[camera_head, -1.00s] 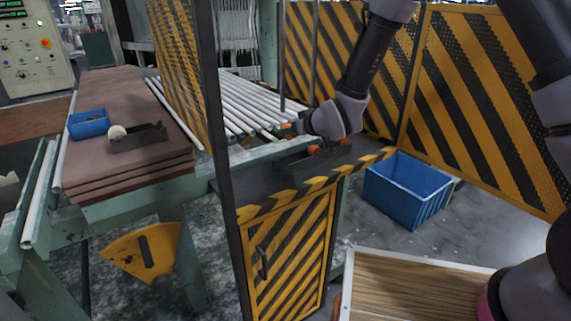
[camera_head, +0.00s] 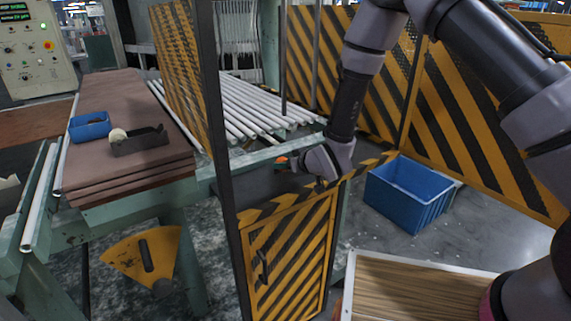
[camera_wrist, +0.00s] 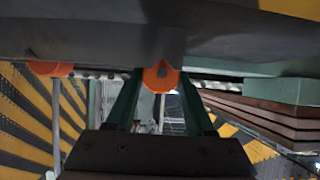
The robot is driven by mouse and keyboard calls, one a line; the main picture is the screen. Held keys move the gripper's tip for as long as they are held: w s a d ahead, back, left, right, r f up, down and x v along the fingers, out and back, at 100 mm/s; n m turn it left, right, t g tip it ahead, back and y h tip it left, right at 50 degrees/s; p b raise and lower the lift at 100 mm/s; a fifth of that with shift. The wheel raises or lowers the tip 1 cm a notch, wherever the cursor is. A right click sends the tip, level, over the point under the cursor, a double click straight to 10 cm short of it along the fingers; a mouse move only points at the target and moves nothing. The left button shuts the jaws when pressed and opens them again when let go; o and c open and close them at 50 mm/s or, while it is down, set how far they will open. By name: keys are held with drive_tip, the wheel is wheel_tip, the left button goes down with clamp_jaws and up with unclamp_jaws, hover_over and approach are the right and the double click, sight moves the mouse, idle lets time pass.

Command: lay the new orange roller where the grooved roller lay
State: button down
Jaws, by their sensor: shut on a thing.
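My gripper (camera_head: 290,164) is shut on an orange roller (camera_wrist: 160,77), whose round end shows between the green fingertips in the wrist view. A bit of orange also shows at the fingertips in the head view (camera_head: 282,160). The gripper is near the dark top of the striped cabinet, beside the conveyor frame. Much of the held roller is hidden behind a dark grey surface in the wrist view. A second orange piece (camera_wrist: 50,68) shows at the left there, partly covered. I cannot make out the grooved roller or the spot where it lay.
Pale conveyor rollers (camera_head: 245,105) lie behind the green frame. A dark post (camera_head: 222,150) and striped guard panels (camera_head: 465,110) stand around. A blue bin (camera_head: 408,192) is on the floor at right. Brown boards (camera_head: 110,150) carry a small blue tray (camera_head: 89,127) and a black holder (camera_head: 139,141).

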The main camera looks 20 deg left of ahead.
drive_tip(key=shift+f, duration=0.1)
drive_tip(key=shift+f, duration=0.4)
drive_tip(key=shift+c, duration=1.4)
unclamp_jaws()
drive_tip(key=shift+r, duration=0.15)
